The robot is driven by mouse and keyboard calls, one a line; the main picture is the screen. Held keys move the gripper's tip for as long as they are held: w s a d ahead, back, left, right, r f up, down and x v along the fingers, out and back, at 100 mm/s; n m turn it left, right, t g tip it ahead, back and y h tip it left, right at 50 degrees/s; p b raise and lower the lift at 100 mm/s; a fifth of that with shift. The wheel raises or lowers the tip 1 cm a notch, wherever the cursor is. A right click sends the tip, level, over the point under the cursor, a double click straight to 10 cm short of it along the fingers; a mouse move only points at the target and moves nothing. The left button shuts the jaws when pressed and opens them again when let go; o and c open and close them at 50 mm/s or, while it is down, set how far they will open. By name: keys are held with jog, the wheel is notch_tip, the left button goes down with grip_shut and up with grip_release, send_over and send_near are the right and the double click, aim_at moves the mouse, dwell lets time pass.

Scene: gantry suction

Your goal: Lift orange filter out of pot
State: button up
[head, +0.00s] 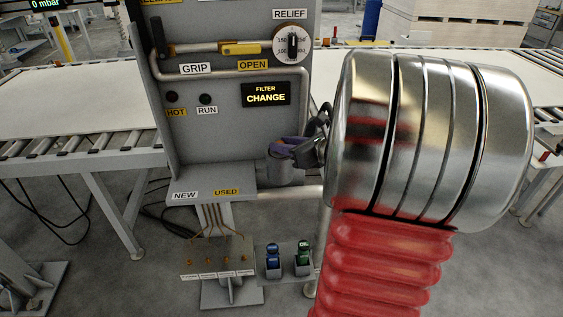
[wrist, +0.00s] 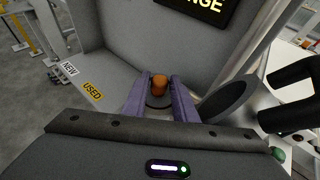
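The orange filter (wrist: 159,84) stands upright in the pot (wrist: 157,103) in the wrist view, its top showing above the dark rim. The purple fingers of my gripper (wrist: 160,92) lie on either side of it, open, with a small gap to each side. In the head view my gripper (head: 291,149) is at the pot (head: 284,172) on the panel's right side. The filter is hidden there. The pot's round grey lid (wrist: 230,98) stands open to the right in the wrist view.
The grey panel (head: 215,130) rises behind the pot, with a sign reading FILTER CHANGE (head: 266,94). The shelf (head: 212,186) left of the pot, labelled NEW and USED, looks empty. A pipe (head: 297,192) runs right below the pot.

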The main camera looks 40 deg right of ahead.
grip_shut()
dwell(0.3)
jog(key=shift+r, duration=0.1)
notch_tip(320, 180, up, 18)
dwell(0.8)
dwell(0.5)
